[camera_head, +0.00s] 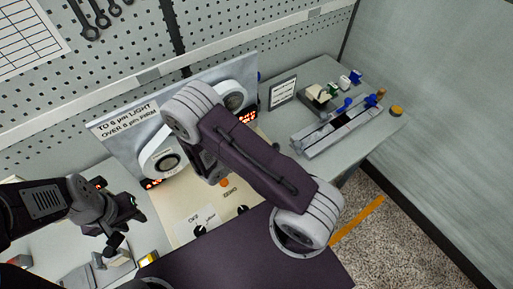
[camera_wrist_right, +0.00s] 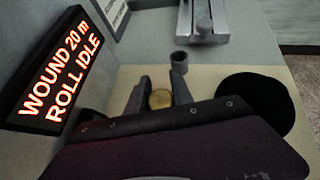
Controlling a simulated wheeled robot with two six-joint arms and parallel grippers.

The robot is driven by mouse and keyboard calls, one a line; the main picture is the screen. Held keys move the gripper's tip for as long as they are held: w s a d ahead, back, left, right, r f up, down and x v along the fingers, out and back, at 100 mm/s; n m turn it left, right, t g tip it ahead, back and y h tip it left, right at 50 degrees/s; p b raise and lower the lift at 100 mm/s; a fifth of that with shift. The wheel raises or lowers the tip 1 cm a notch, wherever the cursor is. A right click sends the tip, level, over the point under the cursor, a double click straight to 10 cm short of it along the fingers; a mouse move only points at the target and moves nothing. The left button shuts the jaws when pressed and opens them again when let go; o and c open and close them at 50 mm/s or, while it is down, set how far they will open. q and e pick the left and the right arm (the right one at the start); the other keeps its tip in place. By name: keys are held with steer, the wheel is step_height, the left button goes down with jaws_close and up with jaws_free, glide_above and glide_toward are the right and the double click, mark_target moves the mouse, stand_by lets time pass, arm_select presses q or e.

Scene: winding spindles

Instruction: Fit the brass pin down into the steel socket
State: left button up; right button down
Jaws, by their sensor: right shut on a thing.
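The brass pin (camera_wrist_right: 161,98) shows its round golden top in the right wrist view, between the two dark fingers of my right gripper (camera_wrist_right: 159,94), which is shut on it. The steel socket (camera_wrist_right: 179,61) is a short grey hollow cylinder standing just beyond the right fingertip, apart from the pin. The pin's lower end is hidden. In the head view my right arm hides its gripper, and I cannot make out pin or socket there. My left gripper (camera_head: 126,212) is at the left of the head view, its fingers apart and empty.
A lit display (camera_wrist_right: 58,70) reads "WOUND 20 m ROLL IDLE" left of my right gripper. A black round shape (camera_wrist_right: 256,103) lies to the right. A grey rail fixture (camera_head: 335,133) stands on the right bench. A panel with spindles (camera_head: 166,161) stands at the back.

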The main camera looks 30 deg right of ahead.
steer(key=shift+f, duration=0.45)
steer(key=c, duration=1)
jaws_free()
steer(key=shift+c, duration=0.2)
steer(key=b+v, duration=0.1)
steer(key=v, duration=0.8)
steer(key=shift+s, duration=0.1)
